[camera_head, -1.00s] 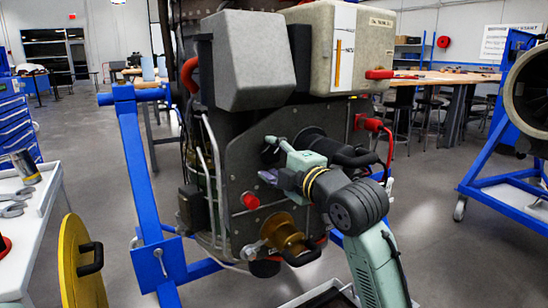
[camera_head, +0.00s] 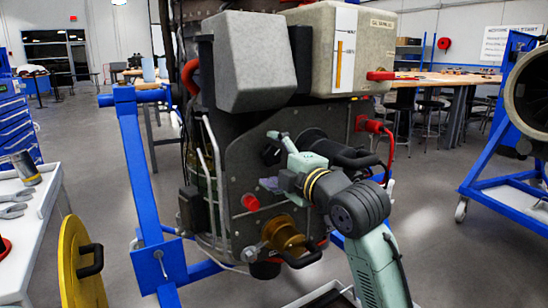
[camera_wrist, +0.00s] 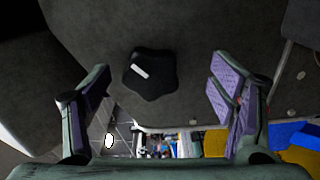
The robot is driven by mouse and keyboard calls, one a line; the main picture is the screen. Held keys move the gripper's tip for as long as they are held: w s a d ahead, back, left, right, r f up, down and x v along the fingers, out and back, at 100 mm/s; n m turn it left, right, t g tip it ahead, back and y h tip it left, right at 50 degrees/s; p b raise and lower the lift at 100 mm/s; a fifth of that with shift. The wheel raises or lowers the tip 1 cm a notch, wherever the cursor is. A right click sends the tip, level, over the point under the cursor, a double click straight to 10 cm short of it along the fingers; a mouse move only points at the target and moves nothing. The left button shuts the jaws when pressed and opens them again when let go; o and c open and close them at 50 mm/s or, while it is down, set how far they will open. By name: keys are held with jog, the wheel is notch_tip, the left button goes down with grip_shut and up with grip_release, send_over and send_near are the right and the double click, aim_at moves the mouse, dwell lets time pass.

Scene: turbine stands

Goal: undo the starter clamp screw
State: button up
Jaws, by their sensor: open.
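A black star-shaped knob (camera_wrist: 150,74) with a white bar mark, which looks like the clamp screw, sits on a dark grey surface in the wrist view. My gripper (camera_wrist: 162,84) is open, with one lilac-padded finger on each side of the knob and clear gaps to both. In the head view my gripper (camera_head: 270,184) is in front of the engine's dark panel, left of a black cylinder (camera_head: 312,140) and above a brass cylinder (camera_head: 284,234) with a black handle. I cannot tell which cylinder is the starter.
A red knob (camera_head: 250,202) lies close left of my gripper. A red connector and cable (camera_head: 372,125) are at the right. A blue stand (camera_head: 140,190) carries the engine. A white cart (camera_head: 35,225) and a yellow disc (camera_head: 78,262) stand at the left.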

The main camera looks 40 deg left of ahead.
aim_at(276, 156)
jog(key=shift+s+d+r, duration=0.1)
jog(key=shift+d+r, duration=0.1)
jog(key=shift+d, duration=0.4)
jog(key=shift+s+d+r, duration=0.1)
jog(key=shift+d+r, duration=0.1)
jog(key=shift+d, duration=0.4)
jog(key=shift+v, duration=0.9)
jog(key=shift+s+d+f+b, duration=0.2)
jog(key=shift+d+b, duration=0.15)
jog(key=shift+d, duration=0.2)
jog(key=shift+a, duration=0.1)
